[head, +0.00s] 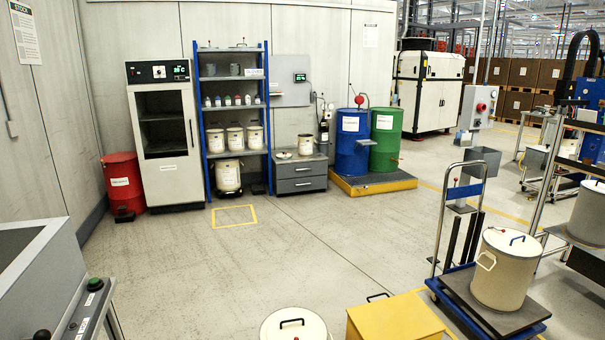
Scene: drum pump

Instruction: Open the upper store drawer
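The store drawer unit (301,174) is a low grey cabinet against the back wall, between the blue shelf rack and the blue drum. Its upper drawer (299,170) has a dark handle on its front and looks shut. The lower drawer (300,185) sits directly below and also looks shut. A cream bucket and a small shallow dish stand on top of the unit. The unit is far across the floor from my viewpoint. Neither of my grippers shows in the head view.
The blue rack (266,100) holds tubs and bottles. Blue (351,140) and green (385,140) drums stand on a yellow pallet (372,184). A trolley (490,308), a yellow box (395,318) and a lidded tub (293,327) occupy the foreground. The middle floor (290,235) is clear.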

